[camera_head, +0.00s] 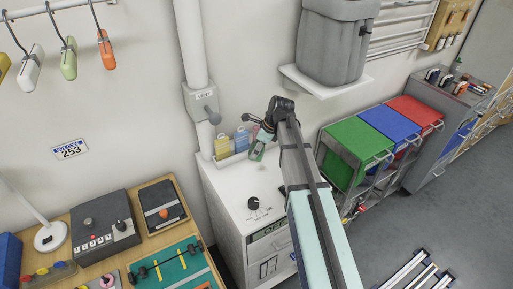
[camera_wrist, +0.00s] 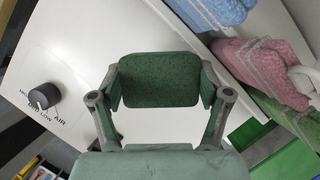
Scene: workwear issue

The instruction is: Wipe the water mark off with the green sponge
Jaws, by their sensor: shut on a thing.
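The green sponge (camera_wrist: 159,80) is held between the two fingers of my gripper (camera_wrist: 160,98) in the wrist view. In the head view my gripper (camera_head: 262,139) is over the back part of the white cabinet top (camera_head: 237,184), with the green sponge (camera_head: 257,151) at its tip. I cannot tell whether the sponge touches the surface. The white top (camera_wrist: 85,50) also shows behind the sponge in the wrist view. I cannot make out the water mark in either view; it may be hidden behind the sponge or gripper.
Blue (camera_wrist: 213,10), pink (camera_wrist: 262,70) and green soft items stand close by at the right in the wrist view. A black dial (camera_head: 253,203) is on the cabinet. A grey bin (camera_head: 337,45) on a wall shelf is above right. Colored bins (camera_head: 352,148) stand right.

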